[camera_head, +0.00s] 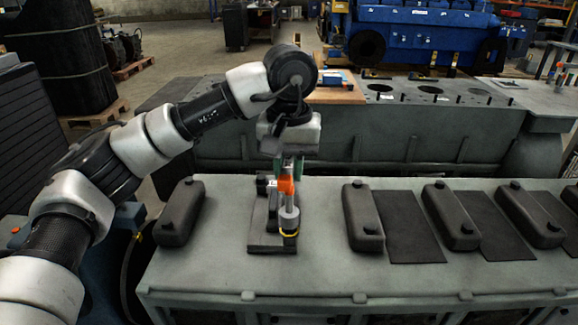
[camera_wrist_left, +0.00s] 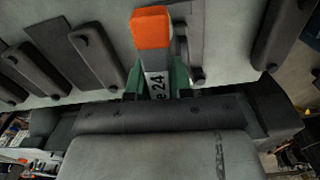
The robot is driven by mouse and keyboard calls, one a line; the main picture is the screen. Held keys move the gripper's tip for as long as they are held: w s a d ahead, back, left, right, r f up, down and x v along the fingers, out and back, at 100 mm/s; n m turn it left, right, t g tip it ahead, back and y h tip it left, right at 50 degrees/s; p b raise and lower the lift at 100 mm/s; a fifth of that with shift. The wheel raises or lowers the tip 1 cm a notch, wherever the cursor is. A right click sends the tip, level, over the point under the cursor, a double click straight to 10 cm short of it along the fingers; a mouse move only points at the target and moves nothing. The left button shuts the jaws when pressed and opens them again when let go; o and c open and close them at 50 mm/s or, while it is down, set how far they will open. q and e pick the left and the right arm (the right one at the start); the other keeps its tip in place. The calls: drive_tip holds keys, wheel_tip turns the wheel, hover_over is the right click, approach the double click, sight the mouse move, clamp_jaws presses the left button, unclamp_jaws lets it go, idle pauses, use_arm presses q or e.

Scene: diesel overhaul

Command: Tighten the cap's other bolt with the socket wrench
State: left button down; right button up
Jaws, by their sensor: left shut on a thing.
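My left gripper (camera_head: 288,167) is shut on the socket wrench (camera_head: 287,187), whose orange head is above a grey socket (camera_head: 289,220). The socket points down, with a yellow ring at its lower end, over the near end of a grey cap (camera_head: 258,239) on the engine block. The wrench hides part of the cap; I cannot tell whether the socket is seated on its bolt. In the left wrist view the orange head (camera_wrist_left: 151,28) and labelled handle (camera_wrist_left: 156,85) show between my green fingers. My right gripper is not in view.
Dark caps with bolt heads stand on the grey block (camera_head: 330,270), one to the left (camera_head: 180,215) and several to the right, the nearest of these (camera_head: 362,217) apart from the wrench. Bare block top lies in front. A grey bench (camera_head: 400,140) stands behind.

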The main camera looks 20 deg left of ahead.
use_arm(q)
drive_tip(key=n, duration=1.2)
drive_tip(key=shift+n, duration=0.3)
drive_tip(key=n, duration=0.7)
drive_tip(key=shift+n, duration=0.3)
drive_tip(key=n, duration=0.4)
drive_tip(key=shift+d, duration=0.1)
drive_tip(key=n, duration=0.6)
drive_tip(key=shift+n, duration=0.4)
drive_tip(key=shift+w+r, duration=0.1)
